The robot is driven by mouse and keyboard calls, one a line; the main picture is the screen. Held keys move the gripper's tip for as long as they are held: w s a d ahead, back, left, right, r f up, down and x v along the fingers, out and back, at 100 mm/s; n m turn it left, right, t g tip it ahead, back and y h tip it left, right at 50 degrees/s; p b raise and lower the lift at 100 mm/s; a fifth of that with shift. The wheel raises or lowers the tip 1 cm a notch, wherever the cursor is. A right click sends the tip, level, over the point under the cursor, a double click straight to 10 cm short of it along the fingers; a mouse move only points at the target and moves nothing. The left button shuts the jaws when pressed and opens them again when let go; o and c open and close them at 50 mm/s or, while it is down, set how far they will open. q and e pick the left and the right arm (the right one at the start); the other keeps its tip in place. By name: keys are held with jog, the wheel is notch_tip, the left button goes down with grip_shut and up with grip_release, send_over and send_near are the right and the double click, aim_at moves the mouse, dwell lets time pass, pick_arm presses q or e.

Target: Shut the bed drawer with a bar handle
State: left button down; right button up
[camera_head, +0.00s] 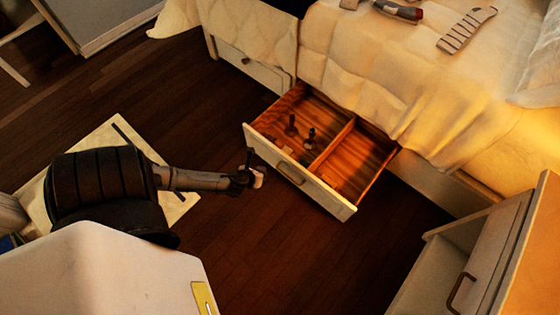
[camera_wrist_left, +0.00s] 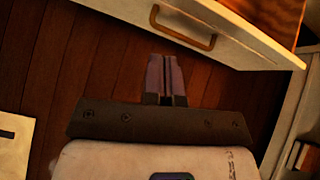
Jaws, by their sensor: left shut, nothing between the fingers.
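The bed drawer (camera_head: 325,190) is pulled out from under the bed, its white front facing me. Its bar handle (camera_head: 290,173) sits on the front, and it also shows in the left wrist view (camera_wrist_left: 184,40). Inside are a wooden divider and a few small dark objects (camera_head: 292,125) in the left compartment. My left gripper (camera_head: 260,177) is shut and empty, just left of the drawer front. In the left wrist view its closed fingers (camera_wrist_left: 166,78) point toward the drawer front below the handle, with floor showing between. My right gripper is not in view.
The bed (camera_head: 400,80) has a striped sock (camera_head: 467,30) and other items on it. A closed drawer (camera_head: 250,66) is left of the open one. A cabinet (camera_head: 485,255) with a handle stands at lower right. Dark wooden floor (camera_head: 290,245) is clear before the drawer.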

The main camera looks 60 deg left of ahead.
aim_at(285, 158)
pick_arm(q)
jog(key=w+a+f+m+b, duration=0.1)
jog(key=w+f+b, duration=0.1)
jog(key=w, duration=0.1)
jog(key=w+a+f+m+b, duration=0.1)
jog(key=w+f+b, duration=0.1)
jog(key=w+b, duration=0.1)
jog(key=w+a+f+b, duration=0.1)
jog(key=w+f+b, duration=0.1)
jog(key=w+f, duration=0.1)
jog(key=shift+w+a+m+b, duration=0.1)
jog(key=shift+w+m+b, duration=0.1)
jog(key=shift+m+b, duration=0.2)
jog(key=shift+w+a+r, duration=0.2)
jog(key=shift+w+a, duration=0.15)
jog(key=shift+w, duration=0.35)
jog(key=shift+w, duration=0.1)
